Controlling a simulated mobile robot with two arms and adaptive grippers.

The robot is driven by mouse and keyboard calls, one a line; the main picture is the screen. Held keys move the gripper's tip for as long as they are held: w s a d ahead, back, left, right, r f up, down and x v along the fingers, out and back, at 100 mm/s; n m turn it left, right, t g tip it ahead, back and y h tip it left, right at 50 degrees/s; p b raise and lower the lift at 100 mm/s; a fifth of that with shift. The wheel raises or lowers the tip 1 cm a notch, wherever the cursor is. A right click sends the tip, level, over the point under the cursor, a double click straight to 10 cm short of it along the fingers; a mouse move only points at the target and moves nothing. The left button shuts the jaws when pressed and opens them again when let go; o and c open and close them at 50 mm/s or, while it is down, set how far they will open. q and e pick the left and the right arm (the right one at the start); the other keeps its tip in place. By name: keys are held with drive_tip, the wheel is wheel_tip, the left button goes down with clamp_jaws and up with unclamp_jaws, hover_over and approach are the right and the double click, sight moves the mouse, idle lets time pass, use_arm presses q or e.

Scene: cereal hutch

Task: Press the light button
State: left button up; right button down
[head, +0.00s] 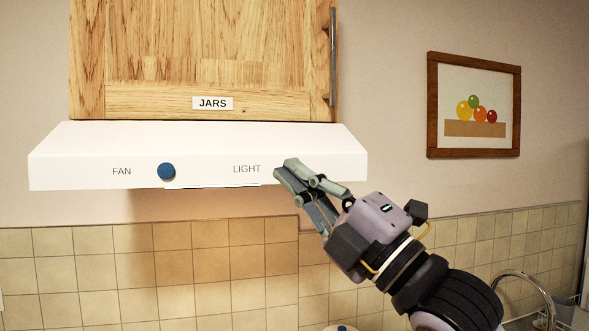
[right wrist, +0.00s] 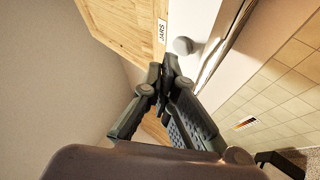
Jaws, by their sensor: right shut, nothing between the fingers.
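The white range hood (head: 100,150) hangs under a wooden cabinet, with the words FAN and LIGHT on its front. The LIGHT label (head: 247,169) is in plain view; the spot just right of it is covered by my right gripper (head: 284,172) in the head view. In the right wrist view a pale round button (right wrist: 184,46), which looks like the light button, shows just beyond the fingertips of my right gripper (right wrist: 167,65). That gripper is shut and empty. I cannot tell whether it touches the button. My left gripper is not in view.
A blue round knob (head: 166,171) sits beside the FAN label. The wooden cabinet (head: 150,50) above has a JARS label and a vertical metal handle (head: 332,57). A framed picture (head: 432,110) hangs at right. A tiled wall (head: 100,270) lies below the hood.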

drive_tip(key=shift+s, duration=0.1)
drive_tip(key=s, duration=0.1)
drive_tip(key=s+d, duration=0.1)
drive_tip(key=s, duration=0.3)
drive_tip(key=shift+s+d, duration=0.25)
drive_tip(key=shift+d, duration=0.15)
